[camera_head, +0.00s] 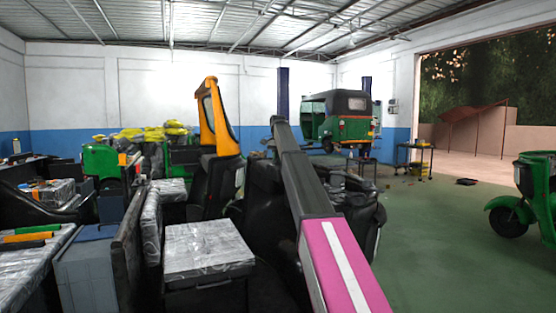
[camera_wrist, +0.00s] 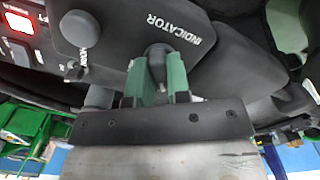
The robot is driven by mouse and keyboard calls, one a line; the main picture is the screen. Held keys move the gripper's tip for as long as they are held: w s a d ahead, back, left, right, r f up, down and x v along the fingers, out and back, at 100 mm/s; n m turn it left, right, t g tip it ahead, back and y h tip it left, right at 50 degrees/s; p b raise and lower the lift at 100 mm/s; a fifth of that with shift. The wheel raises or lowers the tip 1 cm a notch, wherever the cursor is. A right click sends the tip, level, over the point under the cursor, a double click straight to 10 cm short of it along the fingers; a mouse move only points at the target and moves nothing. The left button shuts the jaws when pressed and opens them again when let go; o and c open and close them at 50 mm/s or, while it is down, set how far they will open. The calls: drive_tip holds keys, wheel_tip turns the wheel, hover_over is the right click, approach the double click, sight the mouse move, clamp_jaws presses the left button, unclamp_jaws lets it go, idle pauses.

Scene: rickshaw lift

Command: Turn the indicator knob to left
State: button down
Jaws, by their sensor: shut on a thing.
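In the wrist view, the indicator knob (camera_wrist: 157,50) is a dark, rounded knob on a black panel, next to the white word INDICATOR. My gripper (camera_wrist: 158,68) has its two green fingers on either side of this knob, shut on it. The fingers and the gripper body hide the lower part of the knob, so its exact pointing direction is hard to tell. In the camera_head view my arm reaches forward over the dark vehicle parts; the gripper and the knob cannot be made out there.
A second round grey knob (camera_wrist: 80,29) sits on the panel to the left. A wrapped box (camera_head: 205,250) and dark parts crowd my arm's left. Green floor (camera_head: 440,240) is open at right.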

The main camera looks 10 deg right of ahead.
drive_tip(key=c, duration=1.1)
unclamp_jaws()
wheel_tip(320, 180, up, 11)
drive_tip(key=shift+f, duration=0.1)
